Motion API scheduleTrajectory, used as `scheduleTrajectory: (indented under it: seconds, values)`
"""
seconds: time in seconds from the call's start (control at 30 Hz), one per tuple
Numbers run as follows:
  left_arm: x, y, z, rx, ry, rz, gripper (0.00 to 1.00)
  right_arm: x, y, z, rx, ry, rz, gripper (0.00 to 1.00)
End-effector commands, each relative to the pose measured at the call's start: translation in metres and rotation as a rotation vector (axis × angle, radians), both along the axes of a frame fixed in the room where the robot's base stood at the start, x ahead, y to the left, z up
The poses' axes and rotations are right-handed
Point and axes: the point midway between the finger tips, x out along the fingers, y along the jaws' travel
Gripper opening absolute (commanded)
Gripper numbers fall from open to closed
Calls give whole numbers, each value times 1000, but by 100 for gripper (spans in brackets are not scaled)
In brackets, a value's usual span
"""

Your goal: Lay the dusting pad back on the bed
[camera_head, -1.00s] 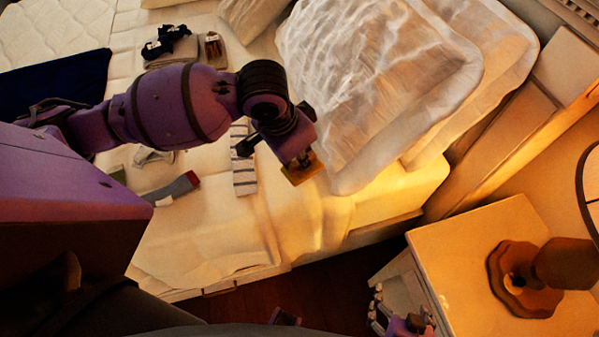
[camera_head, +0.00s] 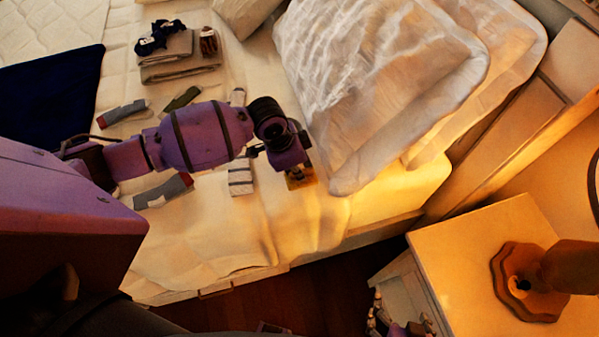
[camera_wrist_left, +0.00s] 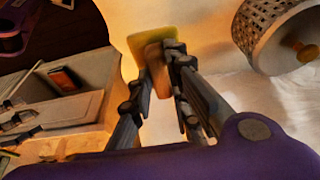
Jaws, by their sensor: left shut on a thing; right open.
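The dusting pad is a small yellow pad with a brown block on it. In the head view the pad (camera_head: 303,181) is at the bed's near right part, just left of the white pillow. My left gripper (camera_head: 297,170) is over it and partly hides it. In the left wrist view the gripper (camera_wrist_left: 160,62) is shut on the brown block of the pad (camera_wrist_left: 152,40). I cannot tell whether the pad touches the bed (camera_head: 190,250). My right gripper (camera_head: 398,322) is open and empty at the bottom edge, beside the nightstand.
A white pillow (camera_head: 375,90) lies right of the pad. A striped folded cloth (camera_head: 240,180) lies to its left, with several socks and folded grey cloths beyond. A dark blue cloth (camera_head: 50,95) is at far left. A nightstand (camera_head: 450,240) with a brown lamp base (camera_head: 520,285) stands right.

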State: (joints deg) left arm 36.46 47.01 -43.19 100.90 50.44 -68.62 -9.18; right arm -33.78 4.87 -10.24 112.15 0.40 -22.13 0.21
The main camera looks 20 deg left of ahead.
Motion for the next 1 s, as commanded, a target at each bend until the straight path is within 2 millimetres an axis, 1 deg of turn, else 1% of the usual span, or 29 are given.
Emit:
scheduleTrajectory:
  seconds: [0.03, 0.17, 0.27, 0.43, 0.5, 0.73, 0.83, 0.87, 0.9, 1.0]
  values:
    - [4, 1, -5, -1, 1, 1, 0, -1, -1, -1, -1, 2, -1, 86]
    - [9, 2, -11, -2, 0, 0, 0, -1, -2, 0, -2, 0, -2, 86]
    - [14, 4, -18, -1, 1, 1, 0, -1, -2, -1, -3, -1, -3, 86]
    - [12, 4, -44, 0, 2, 0, 0, -3, -4, -3, -5, 2, -3, 86]
    - [13, 4, -46, -1, 0, -1, 0, -3, -4, -3, -7, 2, -5, 86]
    - [13, 4, -45, -1, -2, -1, 0, -3, -5, -3, -7, 2, -5, 86]
    - [13, 4, -49, -1, -1, 0, 0, -5, -5, -5, -7, 5, -5, 86]
    - [13, 4, -49, -1, -1, -1, 19, -5, -5, -5, -7, 5, -5, 86]
    - [13, 4, -48, 0, -2, -1, 24, -5, -5, -5, -7, 5, -5, 86]
    - [13, 4, -48, 0, -2, -1, 35, -5, -4, -6, -7, 6, -5, 86]
